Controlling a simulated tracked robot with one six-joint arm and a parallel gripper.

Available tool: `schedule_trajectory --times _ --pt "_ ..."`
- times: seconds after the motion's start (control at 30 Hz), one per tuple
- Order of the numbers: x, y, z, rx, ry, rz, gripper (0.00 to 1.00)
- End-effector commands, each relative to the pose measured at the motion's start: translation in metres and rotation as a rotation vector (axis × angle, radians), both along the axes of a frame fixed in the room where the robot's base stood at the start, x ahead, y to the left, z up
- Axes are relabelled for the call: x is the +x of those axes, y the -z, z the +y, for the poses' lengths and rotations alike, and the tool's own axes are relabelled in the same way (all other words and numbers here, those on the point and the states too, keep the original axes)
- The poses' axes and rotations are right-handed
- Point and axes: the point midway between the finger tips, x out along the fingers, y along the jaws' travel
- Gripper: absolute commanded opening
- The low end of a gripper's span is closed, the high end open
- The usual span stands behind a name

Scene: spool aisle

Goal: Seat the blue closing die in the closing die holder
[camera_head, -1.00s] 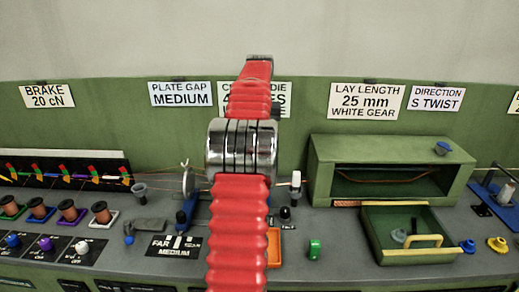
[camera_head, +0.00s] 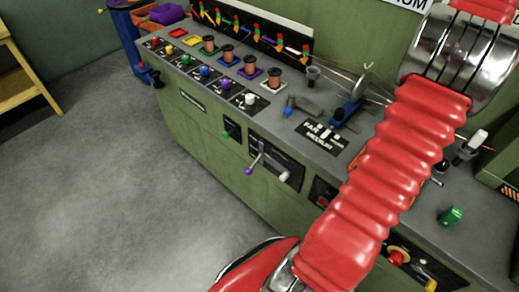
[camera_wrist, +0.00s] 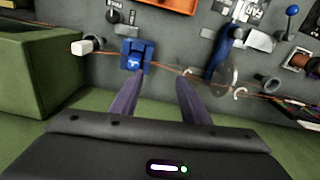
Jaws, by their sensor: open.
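In the wrist view, my gripper (camera_wrist: 160,85) is open, its two dark fingers apart with nothing between them. A blue block-like fixture (camera_wrist: 136,55), which looks like the closing die holder, stands on the grey bench just beyond the left finger. A brighter blue part shows on it; I cannot tell whether this is the blue closing die. An orange wire runs beside the fixture. My gripper is not visible in the head view, where my red arm hides part of the bench.
A white-capped post (camera_wrist: 88,47) and green housing (camera_wrist: 40,70) stand left of the fixture; a blue lever (camera_wrist: 222,50) and clear disc (camera_wrist: 225,76) stand right. In the head view, spools (camera_head: 250,65) line the bench, a green piece (camera_head: 452,216) lies right, and open floor (camera_head: 110,180) is left.

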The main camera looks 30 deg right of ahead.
Motion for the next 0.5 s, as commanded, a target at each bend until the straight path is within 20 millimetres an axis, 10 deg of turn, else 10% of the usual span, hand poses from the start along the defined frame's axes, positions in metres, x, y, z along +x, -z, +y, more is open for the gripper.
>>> schedule_trajectory --times 0.5 --pt "0.153 -0.044 0.194 -0.123 -0.380 -0.066 0.42"
